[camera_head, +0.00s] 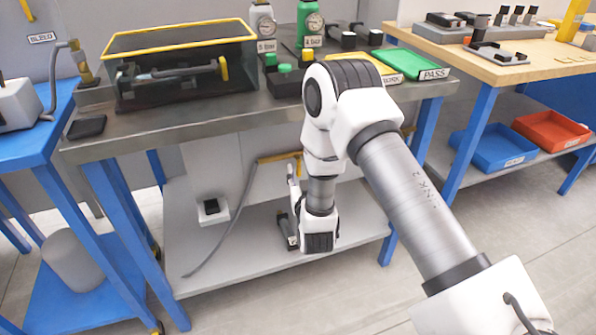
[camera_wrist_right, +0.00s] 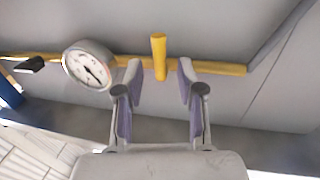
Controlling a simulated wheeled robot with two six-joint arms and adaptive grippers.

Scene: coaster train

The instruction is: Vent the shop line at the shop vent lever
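A short yellow lever (camera_wrist_right: 158,57), which looks like the shop vent lever, stands out from a yellow pipe (camera_wrist_right: 225,68) in the right wrist view. My right gripper (camera_wrist_right: 160,72) is open, with one finger on each side of the lever and a gap on both sides. In the head view the right gripper (camera_head: 290,212) is low in front of the workbench, under its top. The pipe shows there (camera_head: 278,158), but my arm hides the lever. My left gripper is in neither view.
A round dial gauge (camera_wrist_right: 88,66) sits on the pipe, left of the lever. The steel workbench (camera_head: 200,122) above carries a yellow-rimmed black box (camera_head: 182,38) and a green PASS tray (camera_head: 411,63). A lower shelf (camera_head: 225,268) lies beneath, with a grey hose (camera_head: 228,232) hanging above it.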

